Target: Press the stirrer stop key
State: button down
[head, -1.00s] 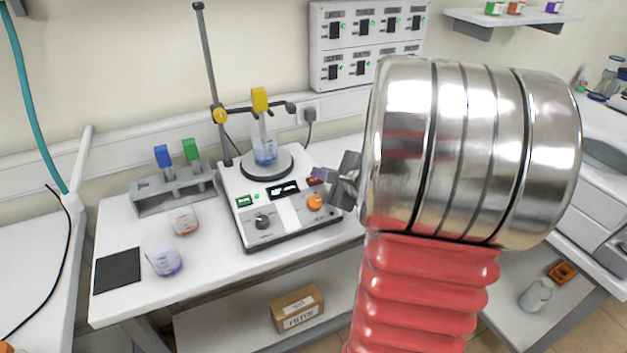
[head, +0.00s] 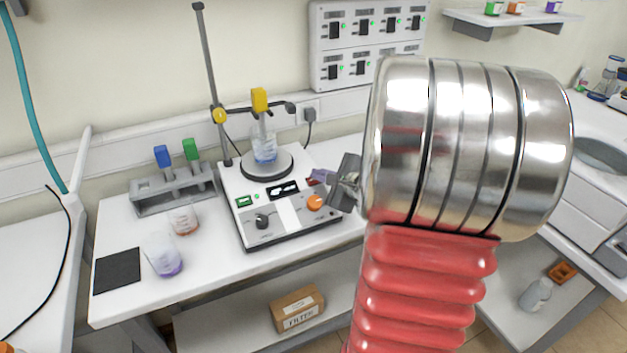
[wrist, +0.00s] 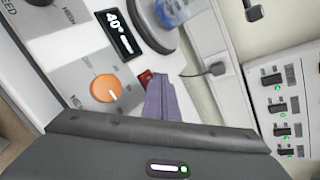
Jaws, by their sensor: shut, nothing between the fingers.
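The red key (wrist: 147,77), which looks like the stop key, shows beside the orange knob in the wrist view, partly covered by my fingers. My gripper (head: 320,177) is shut and empty, its purple fingertips at the red key; the wrist view also shows the fingertips (wrist: 158,86). I cannot tell whether they touch or press the key.
A beaker (head: 264,151) of blue liquid stands on the stirrer's round plate, under a clamp on a tall rod (head: 207,80). A tube rack (head: 175,192) and two beakers stand to the left.

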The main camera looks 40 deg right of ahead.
jog(key=shift+w+f, duration=0.15)
jog(key=shift+f, duration=0.2)
dwell(0.7)
dwell(0.4)
jog(key=shift+s+r, duration=0.3)
jog(key=shift+r, duration=0.45)
jog(key=r, duration=0.1)
jog(key=s+r, duration=0.1)
jog(key=r, duration=0.2)
jog(key=shift+s+a+r, duration=0.3)
jog(key=shift+s+r, duration=0.05)
dwell(0.9)
